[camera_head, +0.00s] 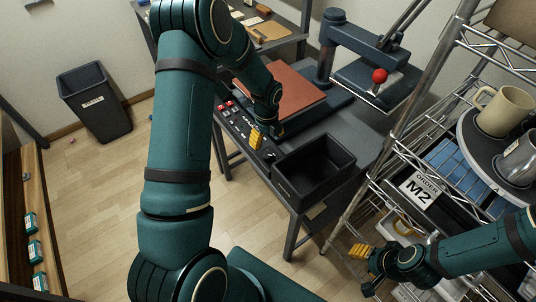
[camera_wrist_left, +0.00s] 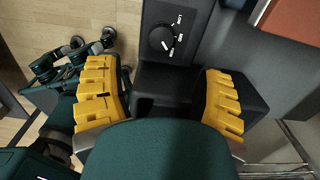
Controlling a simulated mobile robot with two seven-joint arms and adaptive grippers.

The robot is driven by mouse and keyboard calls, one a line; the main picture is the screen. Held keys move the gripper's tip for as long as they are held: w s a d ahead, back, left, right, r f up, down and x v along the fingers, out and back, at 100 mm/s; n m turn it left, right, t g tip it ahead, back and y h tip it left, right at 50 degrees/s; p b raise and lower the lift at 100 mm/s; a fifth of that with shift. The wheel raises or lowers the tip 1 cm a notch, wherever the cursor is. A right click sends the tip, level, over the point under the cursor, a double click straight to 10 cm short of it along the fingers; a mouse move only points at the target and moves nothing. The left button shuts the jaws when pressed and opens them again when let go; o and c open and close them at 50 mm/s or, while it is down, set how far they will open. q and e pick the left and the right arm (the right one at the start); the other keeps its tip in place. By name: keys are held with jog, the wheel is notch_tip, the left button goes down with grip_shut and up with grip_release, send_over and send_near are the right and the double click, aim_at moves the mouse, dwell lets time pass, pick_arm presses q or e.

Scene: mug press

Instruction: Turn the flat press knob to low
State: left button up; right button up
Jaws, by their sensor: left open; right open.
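The flat press has a reddish-brown pad (camera_head: 290,92) and a raised upper plate (camera_head: 372,85) with a red ball handle (camera_head: 380,76). Its black round knob (camera_wrist_left: 162,37) shows in the left wrist view on a dark panel, with a white pointer mark towards the lower right. Small white labels lie around its right side. My left gripper (camera_head: 264,139) is over the press's front edge. In the left wrist view its yellow fingers (camera_wrist_left: 160,100) are apart and empty, with the knob ahead between them, not touched. My right gripper (camera_head: 365,268) is open and empty at lower right.
A black open bin (camera_head: 312,168) sits at the table's front corner, close to my left gripper. Red buttons (camera_head: 227,105) are on the panel to its left. A wire rack with mugs (camera_head: 502,110) stands at right. A waste bin (camera_head: 95,103) stands on open floor.

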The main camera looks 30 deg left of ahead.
aim_at(267, 154)
pick_arm(q)
notch_tip(267, 154, down, 10)
jog(key=shift+r+b, duration=0.2)
jog(key=shift+b, duration=0.55)
jog(key=shift+w, duration=0.1)
grip_shut()
